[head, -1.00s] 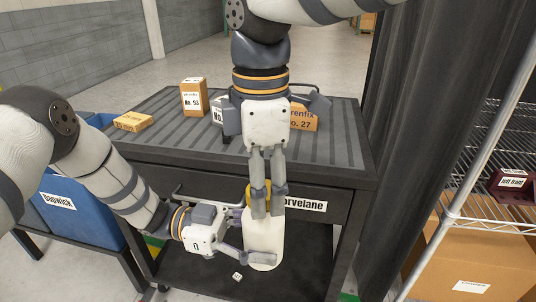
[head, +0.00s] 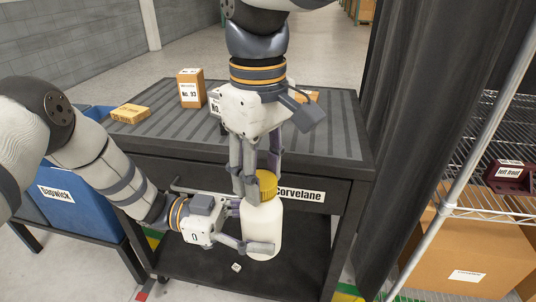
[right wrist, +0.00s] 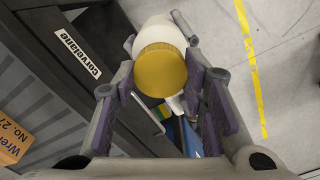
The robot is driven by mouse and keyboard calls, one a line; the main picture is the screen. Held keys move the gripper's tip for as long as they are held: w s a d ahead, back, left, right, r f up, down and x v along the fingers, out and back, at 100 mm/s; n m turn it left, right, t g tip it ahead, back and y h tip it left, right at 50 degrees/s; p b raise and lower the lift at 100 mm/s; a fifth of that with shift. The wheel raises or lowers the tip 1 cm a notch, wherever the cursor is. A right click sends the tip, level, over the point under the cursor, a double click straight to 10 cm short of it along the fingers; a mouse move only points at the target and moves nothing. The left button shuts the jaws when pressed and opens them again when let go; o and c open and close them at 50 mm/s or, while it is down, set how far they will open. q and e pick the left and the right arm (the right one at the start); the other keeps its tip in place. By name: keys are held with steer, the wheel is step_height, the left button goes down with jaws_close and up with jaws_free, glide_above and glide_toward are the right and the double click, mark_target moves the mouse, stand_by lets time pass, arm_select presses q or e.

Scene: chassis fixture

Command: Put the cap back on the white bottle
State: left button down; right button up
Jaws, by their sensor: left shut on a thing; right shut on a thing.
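The white bottle (head: 263,228) is held nearly upright in front of the cart. My left gripper (head: 258,245) is shut around its lower body. The yellow cap (head: 267,184) is at the bottle's top, in line with it; whether it is fully seated cannot be told. My right gripper (head: 258,172) comes from above and is shut on the cap, with a finger on either side. In the right wrist view the cap (right wrist: 161,69) sits between the fingers, with the white bottle (right wrist: 158,35) behind it. The bottle's neck is hidden by the cap.
The dark cart (head: 150,150) stands behind, with boxes on top, including a small carton (head: 190,88) and a flat one (head: 130,113). A small white cube (head: 236,267) lies on its lower shelf. Blue bins (head: 60,200) stand left; a wire rack (head: 480,180) stands right.

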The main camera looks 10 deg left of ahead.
steer(key=shift+m, duration=1.2)
steer(key=o, duration=1.3)
steer(key=shift+r, duration=2.3)
steer(key=shift+c, duration=0.4)
